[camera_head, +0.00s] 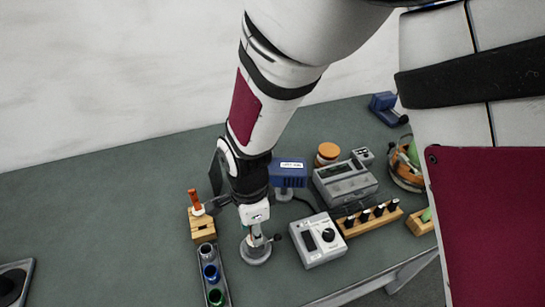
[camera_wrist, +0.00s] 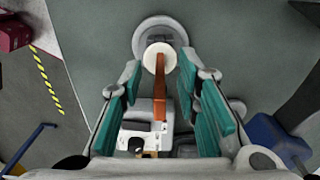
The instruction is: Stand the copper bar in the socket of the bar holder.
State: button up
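The copper bar (camera_wrist: 159,100) shows in the wrist view between the two teal fingers of my gripper (camera_wrist: 159,72), with a visible gap on each side. A pale round disc (camera_wrist: 157,57) is at its far end. Beyond the disc is the round grey base of the bar holder (camera_wrist: 143,38). I cannot tell whether the bar is seated in the socket, which is hidden. In the head view, my gripper (camera_head: 255,215) is directly over the holder's round base (camera_head: 256,253), and the bar cannot be made out there.
A wooden block (camera_head: 203,228) with an upright orange-handled piece (camera_head: 194,198) stands left of the holder. A tray of coloured cups (camera_head: 222,281) is in front of it. A grey meter (camera_head: 317,240) stands close on the right. The table's left side is mostly clear.

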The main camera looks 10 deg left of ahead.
notch_tip(320, 180, up, 12)
jog(key=shift+f, duration=0.15)
dwell(0.3)
jog(key=o, duration=0.3)
dwell(0.4)
jog(key=shift+r+p, duration=1)
jog(key=shift+r, duration=0.1)
dwell(0.6)
notch_tip(320, 180, up, 7)
jog(key=p, duration=0.5)
jog(key=shift+f, duration=0.1)
jog(key=shift+w, duration=0.1)
dwell(0.4)
